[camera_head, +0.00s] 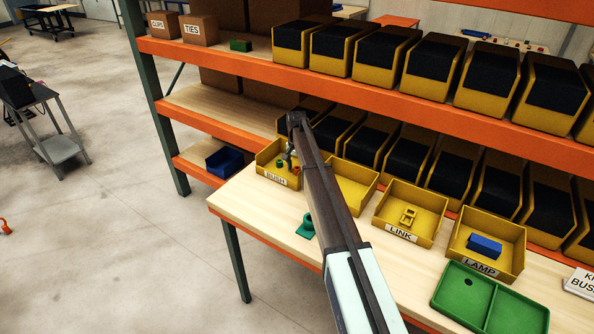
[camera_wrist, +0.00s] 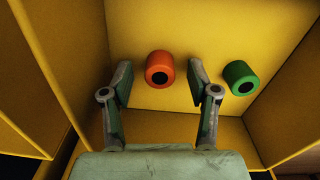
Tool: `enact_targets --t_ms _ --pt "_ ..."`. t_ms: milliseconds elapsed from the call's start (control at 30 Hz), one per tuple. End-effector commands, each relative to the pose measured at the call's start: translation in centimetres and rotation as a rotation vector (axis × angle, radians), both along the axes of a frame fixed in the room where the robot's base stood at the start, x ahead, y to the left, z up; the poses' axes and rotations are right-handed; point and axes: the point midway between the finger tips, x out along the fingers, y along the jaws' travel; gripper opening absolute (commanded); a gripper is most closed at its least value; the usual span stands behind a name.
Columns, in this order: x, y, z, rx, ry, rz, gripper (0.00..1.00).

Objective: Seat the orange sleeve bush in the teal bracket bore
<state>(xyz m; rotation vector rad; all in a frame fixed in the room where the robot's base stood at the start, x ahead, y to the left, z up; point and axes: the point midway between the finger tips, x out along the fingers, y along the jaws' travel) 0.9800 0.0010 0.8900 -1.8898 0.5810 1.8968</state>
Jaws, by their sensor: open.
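The orange sleeve bush (camera_wrist: 160,57) is a short cylinder with a dark bore, in the yellow BUSH bin (camera_head: 266,158). In the head view the orange bush (camera_head: 296,170) shows small and partly hidden beside my gripper. My gripper (camera_wrist: 160,78) is open, with one finger on each side of the orange bush in the wrist view. I cannot tell whether the fingertips are down at its height. A green bush (camera_wrist: 240,78) lies in the same bin, to the right of the right finger. The teal bracket (camera_head: 306,229) stands on the table in front of the bin, partly beside my arm.
A green tray (camera_head: 466,296) lies at the right. Bin walls are close around my gripper. The table's left front is clear.

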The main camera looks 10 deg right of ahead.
Motion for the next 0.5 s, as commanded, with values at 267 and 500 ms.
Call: enact_targets --t_ms 267,500 --pt "-0.01 -0.01 -0.02 0.000 0.000 0.000 0.00" --pt "0.00 -0.01 0.00 0.000 0.000 0.000 0.00"
